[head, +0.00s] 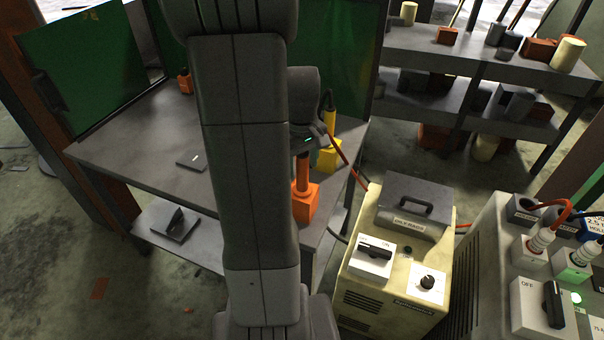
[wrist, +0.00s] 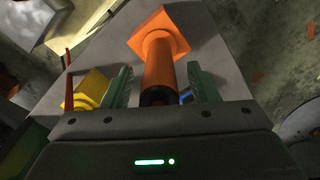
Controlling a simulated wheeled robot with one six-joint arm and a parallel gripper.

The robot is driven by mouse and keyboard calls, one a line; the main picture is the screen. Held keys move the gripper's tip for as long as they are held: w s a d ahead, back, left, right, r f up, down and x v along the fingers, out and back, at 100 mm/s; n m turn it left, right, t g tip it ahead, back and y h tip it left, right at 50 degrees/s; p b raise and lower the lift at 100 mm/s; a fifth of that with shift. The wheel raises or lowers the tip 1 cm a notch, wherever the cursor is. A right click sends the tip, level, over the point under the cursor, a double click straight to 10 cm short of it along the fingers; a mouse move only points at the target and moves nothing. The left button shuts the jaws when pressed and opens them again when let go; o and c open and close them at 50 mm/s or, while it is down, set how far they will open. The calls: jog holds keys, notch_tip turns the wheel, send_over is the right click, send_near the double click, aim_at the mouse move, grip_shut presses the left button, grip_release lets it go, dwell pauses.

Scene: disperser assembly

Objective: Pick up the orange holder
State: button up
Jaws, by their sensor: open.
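The orange holder (head: 305,202) stands near the right edge of the grey table, with a square base and an upright post. In the wrist view the orange holder (wrist: 158,62) has its post reaching between the two green fingers of my gripper (wrist: 161,88). The fingers are apart, one on each side of the post, with visible gaps. In the head view my gripper (head: 308,142) is over the top of the post, partly hidden by my arm.
A yellow holder (head: 328,156) stands just behind the orange one and beside my left finger in the wrist view (wrist: 90,88). Another orange object (head: 185,82) is at the table's (head: 130,150) back. A cream machine (head: 400,270) stands right, with cables nearby.

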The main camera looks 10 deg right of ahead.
jog(key=shift+f, duration=0.6)
jog(key=c, duration=1)
jog(key=shift+r, duration=0.1)
jog(key=shift+c, duration=0.2)
